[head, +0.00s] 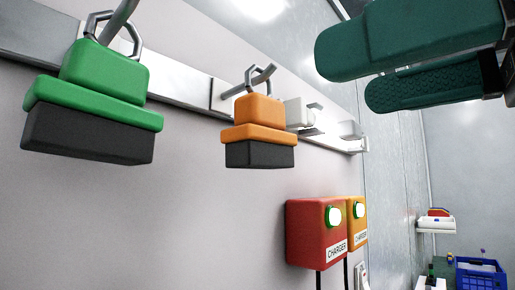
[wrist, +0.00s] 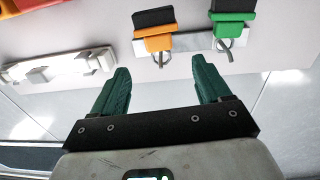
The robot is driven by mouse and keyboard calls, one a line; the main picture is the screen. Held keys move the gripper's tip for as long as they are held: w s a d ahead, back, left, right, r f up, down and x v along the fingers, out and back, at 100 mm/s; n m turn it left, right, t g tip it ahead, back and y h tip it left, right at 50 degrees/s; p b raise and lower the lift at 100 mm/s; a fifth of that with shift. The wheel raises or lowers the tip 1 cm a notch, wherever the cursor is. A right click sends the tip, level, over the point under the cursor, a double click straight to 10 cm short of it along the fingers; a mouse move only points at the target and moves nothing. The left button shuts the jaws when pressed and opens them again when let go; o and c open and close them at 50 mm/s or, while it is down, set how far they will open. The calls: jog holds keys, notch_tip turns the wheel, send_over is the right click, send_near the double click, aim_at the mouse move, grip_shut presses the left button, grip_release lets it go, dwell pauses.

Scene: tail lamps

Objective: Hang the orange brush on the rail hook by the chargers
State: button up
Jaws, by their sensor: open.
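The orange brush (head: 259,122) has dark bristles and hangs upright, its metal loop around a rail hook (head: 263,76) near the chargers. The rail (head: 190,88) runs along the wall. The orange brush also shows upside down in the wrist view (wrist: 155,40), ahead of the fingers. The red charger (head: 310,225) and orange charger (head: 355,212) are on the wall below and right of the brush. My gripper (head: 345,78) has green fingers and is open and empty, to the right of the orange brush and apart from it. It also shows in the wrist view (wrist: 160,68).
A green brush (head: 95,100) hangs from another hook at the left. White fittings (head: 300,113) sit on the rail just right of the orange brush. A blue crate (head: 480,275) and a small shelf (head: 436,225) are far off at the right.

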aim_at(273, 101)
jog(key=p+x, duration=0.1)
jog(key=x, duration=0.1)
jog(key=p+x, duration=0.1)
jog(key=x, duration=0.1)
jog(key=shift+s+a+r+p, duration=0.1)
jog(key=shift+a+r+p, duration=0.05)
jog(key=shift+r+p, duration=0.15)
jog(key=shift+w+a+f+p, duration=0.25)
jog(key=shift+w+a+p, duration=0.25)
jog(key=shift+a, duration=0.1)
jog(key=shift+w+p+x, duration=0.2)
jog(key=shift+p+x, duration=0.85)
jog(key=shift+x, duration=1.6)
jog(key=shift+d+r, duration=0.15)
jog(key=shift+d, duration=0.05)
jog(key=c, duration=1.2)
jog(key=shift+o, duration=0.2)
